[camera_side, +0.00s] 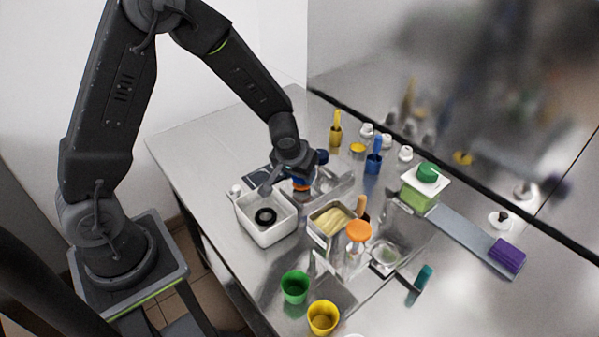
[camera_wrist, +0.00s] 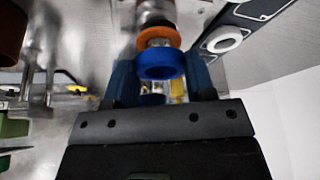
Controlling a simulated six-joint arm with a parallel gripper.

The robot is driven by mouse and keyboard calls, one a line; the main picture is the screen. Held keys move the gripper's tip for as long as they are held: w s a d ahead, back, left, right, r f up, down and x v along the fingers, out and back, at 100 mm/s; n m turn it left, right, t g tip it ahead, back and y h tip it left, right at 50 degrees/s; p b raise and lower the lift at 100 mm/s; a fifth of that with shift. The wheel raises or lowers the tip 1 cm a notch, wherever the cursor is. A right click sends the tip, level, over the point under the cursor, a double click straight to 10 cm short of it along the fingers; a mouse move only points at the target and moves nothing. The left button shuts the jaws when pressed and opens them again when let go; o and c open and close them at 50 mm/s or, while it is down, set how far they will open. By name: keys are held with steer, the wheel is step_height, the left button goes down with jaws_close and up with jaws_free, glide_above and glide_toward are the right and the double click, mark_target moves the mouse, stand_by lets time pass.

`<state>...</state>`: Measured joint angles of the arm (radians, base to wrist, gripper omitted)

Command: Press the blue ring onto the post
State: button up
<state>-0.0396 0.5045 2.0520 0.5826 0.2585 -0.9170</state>
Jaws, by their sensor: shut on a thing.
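The blue ring (camera_wrist: 162,65) is between the two dark blue fingers of my gripper (camera_wrist: 160,78) in the wrist view. My gripper is shut on it. Just beyond the ring is an orange ring (camera_wrist: 157,36) around a metallic post (camera_wrist: 154,12). The blue ring looks close to the orange one and in line with the post; whether they touch I cannot tell. In the side view my gripper (camera_side: 301,172) points down behind the white tub, with the orange ring (camera_side: 303,186) just below it. The blue ring is mostly hidden there.
A white tub (camera_side: 266,238) holding a black ring (camera_side: 265,215) stands close in front. A metal pan (camera_side: 322,232) of pale yellow contents and an orange-topped container (camera_side: 359,231) stand to the right. Green (camera_side: 294,288) and yellow (camera_side: 323,317) cups stand nearer. The table's left side is clear.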

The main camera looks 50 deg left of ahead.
steer(key=shift+f, duration=0.75)
stand_by(0.6)
steer(key=o, duration=0.4)
steer(key=c, duration=0.4)
steer(key=shift+f, duration=0.45)
stand_by(0.4)
steer(key=o, duration=1.4)
